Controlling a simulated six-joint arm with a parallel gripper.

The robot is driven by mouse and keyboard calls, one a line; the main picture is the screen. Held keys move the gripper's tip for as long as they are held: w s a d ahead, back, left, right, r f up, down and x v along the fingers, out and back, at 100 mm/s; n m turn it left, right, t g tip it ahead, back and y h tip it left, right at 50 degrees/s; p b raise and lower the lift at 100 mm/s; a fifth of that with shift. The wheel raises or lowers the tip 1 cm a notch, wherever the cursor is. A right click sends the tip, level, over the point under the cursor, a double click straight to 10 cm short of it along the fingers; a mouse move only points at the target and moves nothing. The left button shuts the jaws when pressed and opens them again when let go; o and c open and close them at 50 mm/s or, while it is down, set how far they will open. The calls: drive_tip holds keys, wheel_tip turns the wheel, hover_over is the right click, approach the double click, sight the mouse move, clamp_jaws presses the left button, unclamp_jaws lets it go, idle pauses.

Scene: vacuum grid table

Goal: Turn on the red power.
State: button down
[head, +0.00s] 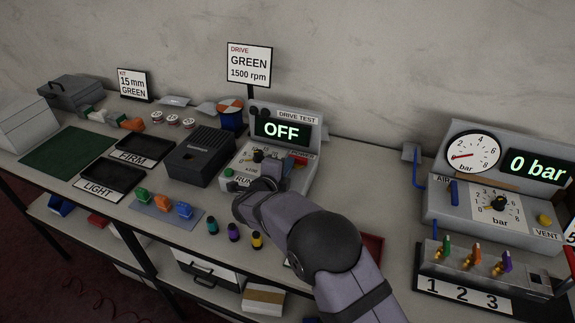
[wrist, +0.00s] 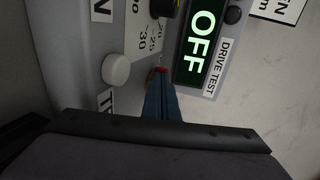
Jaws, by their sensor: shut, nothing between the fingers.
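The grey drive test box (head: 311,140) stands on the table against the wall. Its display (head: 281,130) reads OFF in green and also shows in the wrist view (wrist: 201,42). A red label, apparently POWER (head: 301,154), is on its right side, partly covered by my arm. My gripper (wrist: 160,74) is shut and empty, its blue-grey fingers pointing at the panel beside the display. A small red part (wrist: 162,69) shows right at the fingertips; I cannot tell whether they touch it. In the head view, my wrist hides most of the switch area.
A black dial knob (head: 258,156), a green button (head: 229,172) and a white round button (wrist: 116,70) are close by on the box. A black box (head: 199,155) stands to its left. Several small coloured pegs (head: 233,232) stand in front. The air panel (head: 440,205) is at the right.

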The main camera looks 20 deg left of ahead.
drive_tip(key=shift+w+a+b, duration=0.2)
drive_tip(key=shift+a+b, duration=0.3)
drive_tip(key=shift+a, duration=0.05)
idle(0.5)
drive_tip(key=shift+w+a, duration=0.35)
drive_tip(key=shift+w+a+b, duration=0.15)
drive_tip(key=shift+b, duration=0.15)
idle(0.4)
drive_tip(key=shift+s+d+b, duration=0.25)
drive_tip(key=shift+d+b, duration=0.15)
drive_tip(key=shift+d, duration=0.4)
drive_tip(key=shift+s, duration=0.1)
